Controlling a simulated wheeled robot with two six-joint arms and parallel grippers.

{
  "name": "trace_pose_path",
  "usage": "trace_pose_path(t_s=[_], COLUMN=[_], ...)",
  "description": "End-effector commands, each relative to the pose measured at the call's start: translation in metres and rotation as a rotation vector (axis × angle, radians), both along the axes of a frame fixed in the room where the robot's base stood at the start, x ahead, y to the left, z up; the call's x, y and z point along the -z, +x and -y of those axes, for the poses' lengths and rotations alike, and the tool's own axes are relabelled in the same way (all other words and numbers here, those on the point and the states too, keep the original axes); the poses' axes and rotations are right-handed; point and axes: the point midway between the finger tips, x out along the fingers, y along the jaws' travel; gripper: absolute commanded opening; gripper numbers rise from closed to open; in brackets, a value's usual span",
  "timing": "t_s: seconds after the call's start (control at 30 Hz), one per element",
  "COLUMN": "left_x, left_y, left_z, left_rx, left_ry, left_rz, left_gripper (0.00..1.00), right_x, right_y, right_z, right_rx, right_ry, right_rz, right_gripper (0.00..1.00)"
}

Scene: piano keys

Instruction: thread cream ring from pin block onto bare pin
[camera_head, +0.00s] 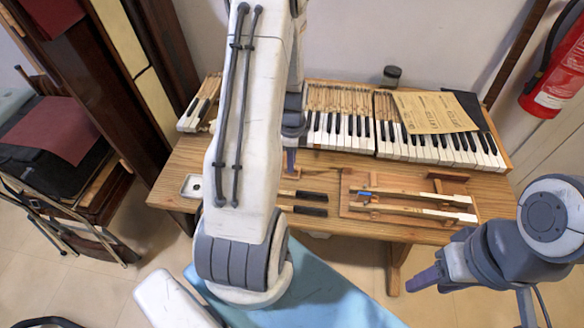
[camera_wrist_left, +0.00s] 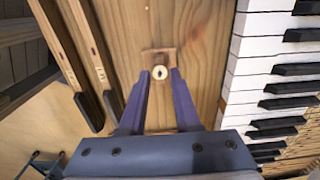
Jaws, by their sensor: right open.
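The cream ring (camera_wrist_left: 160,72) shows in the left wrist view as a pale disc with a dark centre. It sits at the small square wooden pin block (camera_wrist_left: 150,57) on the table. My left gripper (camera_wrist_left: 160,75) has a fingertip on each side of the ring. I cannot tell whether the fingers touch it. In the head view my left gripper (camera_head: 291,165) points down at the table behind its own arm, which hides the ring and block. My right gripper (camera_head: 424,279) is open and empty, in front of the table at the right. I cannot make out the bare pin.
The piano keyboard (camera_head: 440,150) lies along the back with a paper sheet (camera_head: 432,112) on it. A wooden tray (camera_head: 350,208) holds two long keys. Two loose keys (camera_head: 304,211) lie left of it. A white dish (camera_head: 192,187) is at the left. A dark jar (camera_head: 391,75) stands behind.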

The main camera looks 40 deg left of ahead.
Motion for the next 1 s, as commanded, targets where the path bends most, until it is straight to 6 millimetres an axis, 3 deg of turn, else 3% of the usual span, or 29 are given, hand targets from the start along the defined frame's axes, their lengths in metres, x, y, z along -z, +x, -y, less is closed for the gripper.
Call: trace_pose_path(t_s=[0.7, 0.77, 1.0], left_x=[0.0069, 0.0069, 0.0066], left_y=[0.0001, 0.0001, 0.0], left_z=[-0.0001, -0.0001, 0.0], left_rx=[0.0, 0.0, 0.0], left_ry=[0.0, 0.0, 0.0], left_rz=[0.0, 0.0, 0.0], left_gripper=[0.31, 0.14, 0.12], right_x=[0.0044, 0.0044, 0.0042], right_y=[0.0, 0.0, 0.0], right_z=[0.0, 0.0, 0.0], right_rx=[0.0, 0.0, 0.0], right_ry=[0.0, 0.0, 0.0], right_rz=[0.0, 0.0, 0.0], right_gripper=[0.5, 0.5, 0.5])
